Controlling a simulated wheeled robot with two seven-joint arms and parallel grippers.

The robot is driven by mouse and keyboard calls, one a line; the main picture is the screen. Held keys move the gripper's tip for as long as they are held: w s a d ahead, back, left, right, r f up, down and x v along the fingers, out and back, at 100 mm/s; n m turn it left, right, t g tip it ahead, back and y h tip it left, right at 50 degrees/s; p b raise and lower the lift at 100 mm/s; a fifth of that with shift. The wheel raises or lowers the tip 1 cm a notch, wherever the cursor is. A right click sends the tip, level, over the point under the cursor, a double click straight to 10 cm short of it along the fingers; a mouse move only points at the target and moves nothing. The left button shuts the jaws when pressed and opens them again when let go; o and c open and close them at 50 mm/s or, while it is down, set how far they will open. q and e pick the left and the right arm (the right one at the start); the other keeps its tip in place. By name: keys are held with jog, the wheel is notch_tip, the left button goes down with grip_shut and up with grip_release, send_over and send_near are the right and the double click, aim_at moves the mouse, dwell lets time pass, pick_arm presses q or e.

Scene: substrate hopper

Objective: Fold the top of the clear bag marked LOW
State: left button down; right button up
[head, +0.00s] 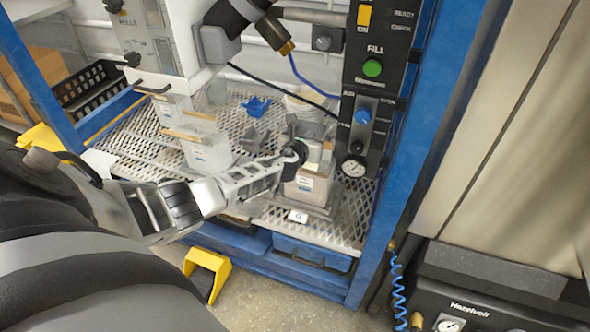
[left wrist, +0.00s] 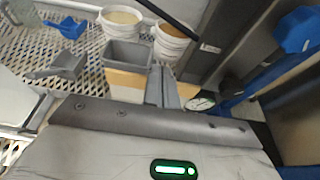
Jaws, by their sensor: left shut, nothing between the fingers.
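Several clear bags with tan bands near their tops stand on the mesh deck. One bag (head: 307,187) with a small white label stands at the right; its marking is too small to read. Two more, a middle bag (head: 206,150) and a bag behind it (head: 173,108), stand to the left. My left gripper (head: 297,150) is shut and empty at the upper left of the right bag, hiding part of its top; I cannot tell whether it touches. Its fingers (left wrist: 162,86) also show shut in the left wrist view. My right gripper is not in view.
A grey bin (left wrist: 128,53), two white buckets (left wrist: 120,18) and a grey scoop (left wrist: 60,64) sit behind the gripper. A blue scoop (head: 256,106) lies on the mesh (head: 140,150). A control panel (head: 372,90) with a gauge (head: 354,166) and a blue post (head: 400,190) bound the right side.

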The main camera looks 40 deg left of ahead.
pick_arm(q)
jog(key=shift+w, duration=0.15)
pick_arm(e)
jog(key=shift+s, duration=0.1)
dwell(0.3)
